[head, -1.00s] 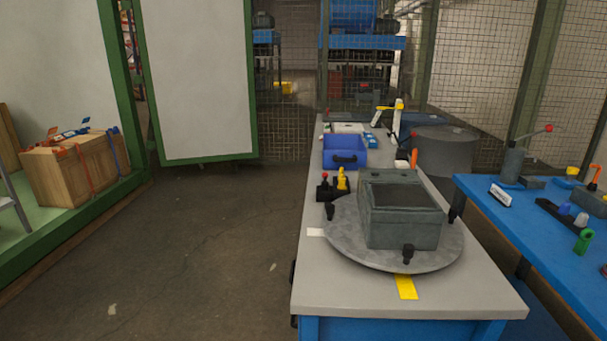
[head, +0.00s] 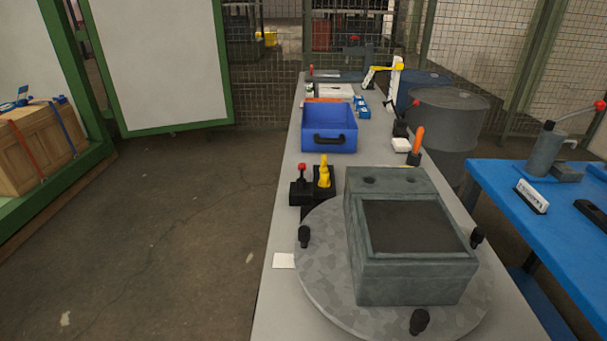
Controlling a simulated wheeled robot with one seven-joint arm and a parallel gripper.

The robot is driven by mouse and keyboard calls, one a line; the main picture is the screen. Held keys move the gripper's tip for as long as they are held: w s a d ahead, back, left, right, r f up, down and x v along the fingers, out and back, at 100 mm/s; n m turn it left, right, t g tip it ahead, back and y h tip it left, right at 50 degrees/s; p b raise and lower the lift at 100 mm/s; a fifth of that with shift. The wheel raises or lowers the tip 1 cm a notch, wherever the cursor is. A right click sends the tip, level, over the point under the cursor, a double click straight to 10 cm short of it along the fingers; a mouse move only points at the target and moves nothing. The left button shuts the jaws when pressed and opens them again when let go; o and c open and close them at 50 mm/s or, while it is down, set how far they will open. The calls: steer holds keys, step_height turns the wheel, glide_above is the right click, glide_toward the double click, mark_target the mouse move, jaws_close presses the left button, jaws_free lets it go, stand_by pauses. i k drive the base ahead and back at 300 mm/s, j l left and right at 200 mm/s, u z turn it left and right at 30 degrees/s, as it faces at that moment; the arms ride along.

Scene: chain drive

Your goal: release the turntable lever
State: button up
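The round grey turntable (head: 325,262) lies on the workbench in the head view, with several black knobs around its rim. A grey-green box-shaped housing (head: 415,275) with a dark recessed top sits on it. Behind its left edge stand two small levers on black bases: one with a red ball knob (head: 301,168) and one with a yellow handle (head: 323,172). Both look roughly upright. An orange-handled lever (head: 417,140) stands behind the turntable on the right. I cannot tell which is the turntable lever. My gripper is not in view.
A blue bin (head: 328,128) sits behind the levers on the grey bench (head: 284,225). A white card (head: 284,261) lies left of the turntable. A blue table (head: 500,180) with tools stands at right. The floor (head: 180,250) left of the bench is open.

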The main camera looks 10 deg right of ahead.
mark_target(301, 183)
steer(key=i+j+z, duration=0.15)
steer(key=j, duration=0.5)
steer(key=i+j+z, duration=0.2)
steer(key=j, duration=0.45)
steer(key=j+z, duration=0.15)
steer(key=j, duration=0.5)
